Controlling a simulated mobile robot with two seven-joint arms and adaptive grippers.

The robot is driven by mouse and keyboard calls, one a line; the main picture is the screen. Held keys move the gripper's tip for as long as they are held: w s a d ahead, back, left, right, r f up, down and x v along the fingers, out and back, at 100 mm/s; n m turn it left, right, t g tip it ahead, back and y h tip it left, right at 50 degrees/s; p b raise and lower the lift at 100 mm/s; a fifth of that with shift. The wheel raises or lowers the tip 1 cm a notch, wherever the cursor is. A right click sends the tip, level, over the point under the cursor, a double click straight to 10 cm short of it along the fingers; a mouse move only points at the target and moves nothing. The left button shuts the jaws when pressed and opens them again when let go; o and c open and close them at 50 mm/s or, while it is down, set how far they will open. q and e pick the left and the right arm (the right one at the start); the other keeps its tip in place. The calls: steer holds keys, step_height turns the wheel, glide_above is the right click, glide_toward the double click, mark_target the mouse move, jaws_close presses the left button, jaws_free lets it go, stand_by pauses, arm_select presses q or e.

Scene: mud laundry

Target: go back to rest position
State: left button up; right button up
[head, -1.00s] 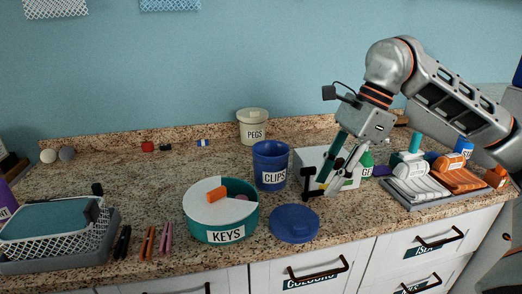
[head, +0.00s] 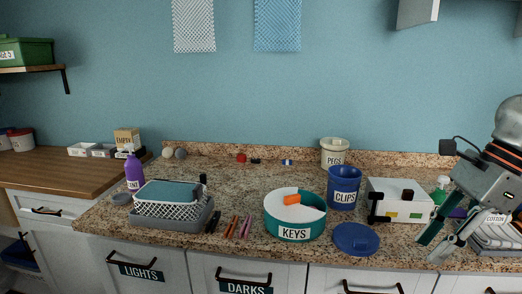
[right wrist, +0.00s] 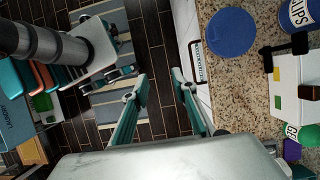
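My right gripper (head: 431,247) is at the right of the head view, in front of the white box (head: 402,200) and low near the counter's front edge. In the right wrist view its two teal and grey fingers (right wrist: 160,80) are spread apart with nothing between them. Dark floor and a striped rug lie beyond them.
The counter holds a KEYS tub (head: 294,216), blue CLIPS tub (head: 343,188), blue lid (head: 356,239), PEGS tub (head: 334,153), basket (head: 172,199) and several pens. A COTTON-labelled tray (head: 500,238) is partly hidden behind my right arm. Drawers line the front.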

steer(key=w+a+f+m+t+y+p, duration=0.15)
steer(key=a+m+y, duration=0.55)
steer(key=a, duration=0.7)
steer(key=a+f+m+t+y, duration=0.25)
steer(key=a+m+y, duration=0.35)
steer(key=a+y, duration=0.6)
steer(key=w+d+f+m+t+h, duration=0.25)
steer(key=f+m+t+h, duration=0.4)
steer(key=f+m, duration=0.4)
steer(key=w+d+f+m+t+h, duration=0.25)
steer(key=f+m+t+h, duration=0.4)
steer(key=m, duration=0.65)
arm_select(q)
steer(key=shift+s+d+r+p, duration=0.15)
steer(key=shift+r+p, duration=0.15)
steer(key=shift+r, duration=0.2)
steer(key=shift+s+d+r+p, duration=0.15)
steer(key=shift+r+p, duration=0.15)
steer(key=shift+r, duration=0.15)
arm_select(e)
steer(key=s+d+f+m+g+h, duration=0.2)
steer(key=s+f+m, duration=0.3)
steer(key=s+f, duration=0.3)
steer(key=s+d+f+m+g+h, duration=0.3)
steer(key=s+f, duration=0.6)
steer(key=f, duration=0.7)
steer(key=m+g+h, duration=0.2)
steer(key=shift+s+d+f+g+h, duration=0.2)
steer(key=shift+s+f+g+h, duration=0.05)
steer(key=shift+g+h, duration=0.05)
